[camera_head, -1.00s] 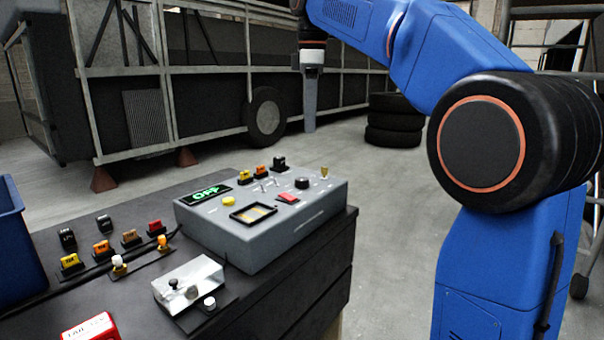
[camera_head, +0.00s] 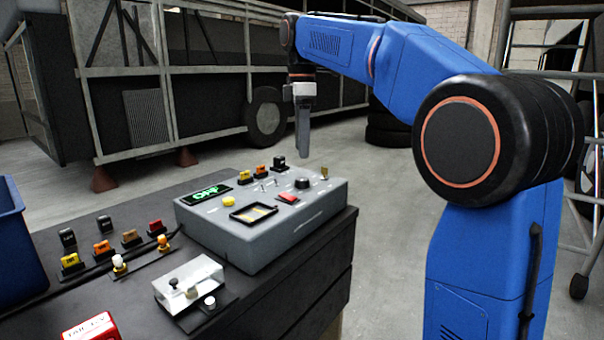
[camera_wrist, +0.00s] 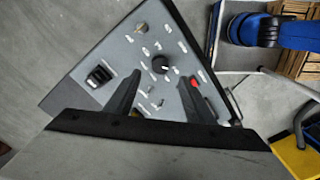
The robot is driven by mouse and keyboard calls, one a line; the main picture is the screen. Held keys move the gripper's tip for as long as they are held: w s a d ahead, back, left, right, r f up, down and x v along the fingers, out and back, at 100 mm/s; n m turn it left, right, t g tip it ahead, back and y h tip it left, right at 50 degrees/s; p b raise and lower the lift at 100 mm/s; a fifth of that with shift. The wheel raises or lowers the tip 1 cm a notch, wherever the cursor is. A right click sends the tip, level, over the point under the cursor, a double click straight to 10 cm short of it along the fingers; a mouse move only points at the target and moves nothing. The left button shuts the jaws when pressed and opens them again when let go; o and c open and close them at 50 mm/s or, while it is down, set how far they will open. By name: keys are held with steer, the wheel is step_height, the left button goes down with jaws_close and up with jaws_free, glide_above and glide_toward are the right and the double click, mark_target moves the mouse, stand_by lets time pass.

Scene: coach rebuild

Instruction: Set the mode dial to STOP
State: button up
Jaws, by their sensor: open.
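The dial, a round black knob (camera_head: 302,183), stands on the top right of the grey control box (camera_head: 262,238). It also shows in the wrist view (camera_wrist: 160,65), with small white labels around it that are too small to read. My gripper (camera_head: 303,155) points down above the knob, apart from it. In the wrist view my gripper (camera_wrist: 160,77) is open and empty, its two fingers on either side of the knob in the picture. The green display (camera_head: 207,193) on the box seems to read OFF.
A red switch (camera_head: 288,197), a yellow button (camera_head: 229,201) and several small switches crowd the box top. A clear block (camera_head: 188,282), loose coloured switches and a blue bin (camera_head: 10,240) share the dark bench.

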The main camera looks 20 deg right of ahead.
mark_target(302, 178)
step_height(302, 178, down, 8)
steer(key=shift+f, duration=0.2)
stand_by(0.3)
steer(key=c, duration=1.1)
